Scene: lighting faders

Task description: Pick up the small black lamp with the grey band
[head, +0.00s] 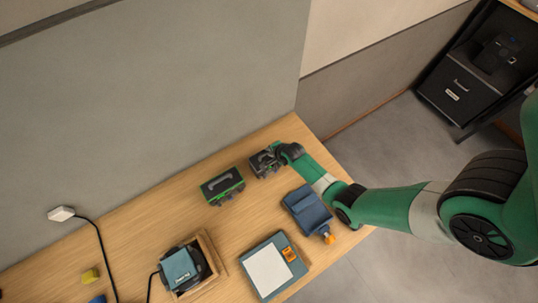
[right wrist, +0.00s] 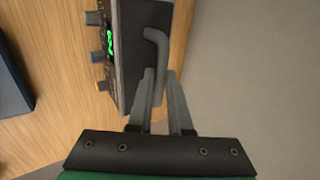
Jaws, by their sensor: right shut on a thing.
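My right gripper (head: 276,152) is at the far end of the wooden table, at a small black box (head: 264,164). In the right wrist view this black box (right wrist: 132,50) has a grey bar handle (right wrist: 157,48), a lit green display and several knobs. The right fingers (right wrist: 161,75) are shut on the handle. A second black box (head: 222,186) with green edges and a grey bar stands to its left, apart from the gripper. I cannot tell for sure which one is the lamp with the grey band. My left gripper is not in view.
Nearer are a blue-framed white panel (head: 268,270) and a wooden box (head: 213,268) with a teal-topped device. The wall borders the table's back.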

